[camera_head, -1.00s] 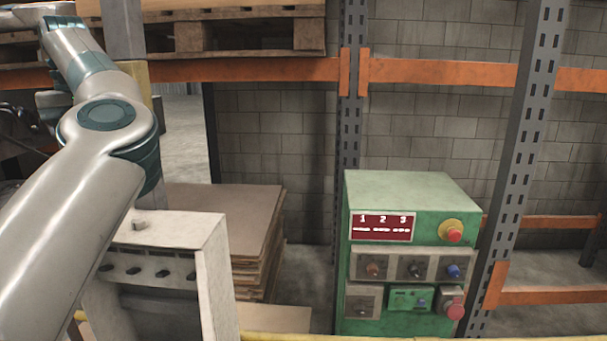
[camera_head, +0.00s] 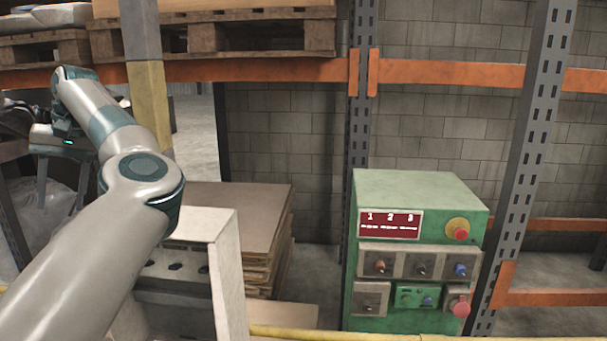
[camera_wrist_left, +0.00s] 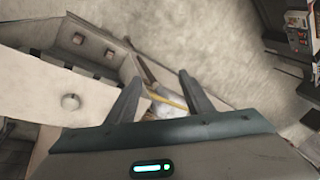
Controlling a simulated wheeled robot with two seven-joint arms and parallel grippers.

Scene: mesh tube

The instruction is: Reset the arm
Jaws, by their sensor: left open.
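My left arm (camera_head: 95,225) comes in from the lower left in the head view and bends at the elbow. Its left gripper (camera_head: 58,190) hangs at the far left with its fingers pointing down. In the left wrist view the gripper (camera_wrist_left: 158,92) has its two fingers spread apart, with nothing between them. Beyond the fingers are a blurred floor area and a yellow strip. My right gripper is not in view.
A green control box (camera_head: 425,185) with knobs and buttons stands at right. A white cabinet (camera_head: 228,265) stands beside my left arm. Stacked brown boards (camera_head: 235,205) lie behind it. A rack with orange beams (camera_head: 440,76) spans the back. A yellow rail (camera_head: 380,336) crosses the bottom.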

